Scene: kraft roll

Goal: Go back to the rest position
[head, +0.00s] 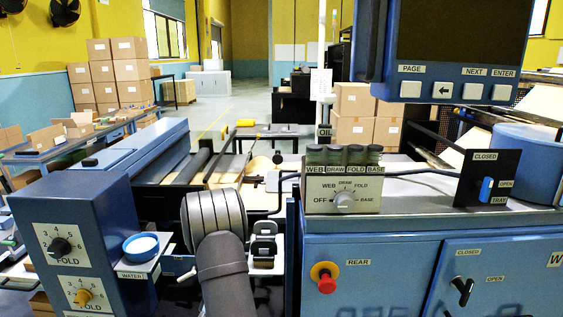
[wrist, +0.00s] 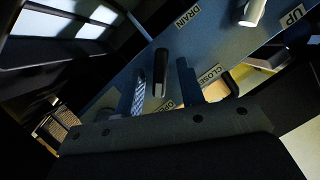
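In the wrist view, my gripper (wrist: 161,70) is open, with its two fingers apart. A black lever handle (wrist: 160,72) with a pale lower end shows between the fingers, with a visible gap to each side. I cannot tell how deep it lies between them. The handle is on a blue-grey panel (wrist: 215,48) with DRAIN, CLOSED and UP labels, and another label partly hidden by the gripper. In the head view, my grey arm rises at the lower middle, and my gripper cannot be made out there.
A pale lever (wrist: 252,12) is near the DRAIN label. In the head view, a dial box (head: 58,215) and a blue water cup (head: 141,246) stand left of my arm. A switch box (head: 345,192) and blue cabinet (head: 395,265) stand right. A monitor (head: 455,40) hangs upper right.

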